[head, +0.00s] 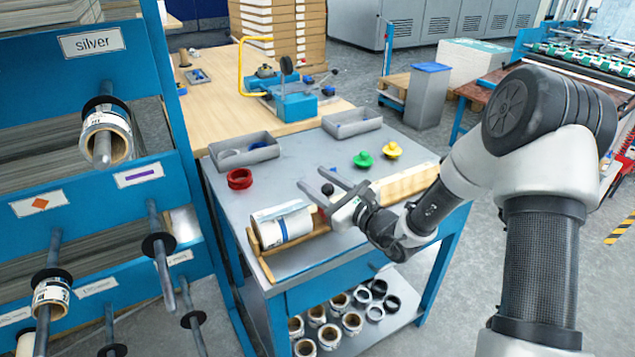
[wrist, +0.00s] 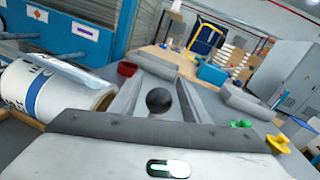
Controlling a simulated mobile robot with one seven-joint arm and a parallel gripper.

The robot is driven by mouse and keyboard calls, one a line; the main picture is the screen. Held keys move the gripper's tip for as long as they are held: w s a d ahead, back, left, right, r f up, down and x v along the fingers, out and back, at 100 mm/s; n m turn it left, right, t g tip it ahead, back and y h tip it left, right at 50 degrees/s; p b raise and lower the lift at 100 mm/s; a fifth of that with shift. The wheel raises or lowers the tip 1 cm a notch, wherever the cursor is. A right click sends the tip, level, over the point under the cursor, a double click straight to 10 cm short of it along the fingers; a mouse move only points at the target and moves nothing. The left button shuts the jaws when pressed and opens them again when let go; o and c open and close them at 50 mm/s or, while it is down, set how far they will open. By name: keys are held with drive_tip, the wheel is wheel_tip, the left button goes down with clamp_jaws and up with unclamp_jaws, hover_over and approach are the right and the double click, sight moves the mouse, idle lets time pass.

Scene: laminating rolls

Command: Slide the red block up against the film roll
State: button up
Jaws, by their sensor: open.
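The film roll (head: 284,226), white with a blue band, lies in a wooden cradle on the grey bench; its end fills the left of the wrist view (wrist: 52,92). A sliver of the red block (head: 322,216) shows at the roll's right end, mostly hidden by my gripper. I cannot tell whether block and roll touch. My gripper (head: 319,177) is open above the cradle. A black ball knob (head: 327,189) shows between its fingers, also in the wrist view (wrist: 158,101). I cannot tell whether a finger touches the knob. The red block's body is hidden in the wrist view.
A red ring stack (head: 239,179) and a grey bin (head: 245,150) stand behind the roll. A green piece (head: 363,159) and a yellow piece (head: 392,150) stand at the back right. The bench between them is clear. A silver-labelled rack (head: 92,41) rises at left.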

drive_tip(key=p+v, duration=0.2)
drive_tip(key=v, duration=1.5)
drive_tip(key=shift+d, duration=0.2)
drive_tip(key=shift+s+r, duration=0.1)
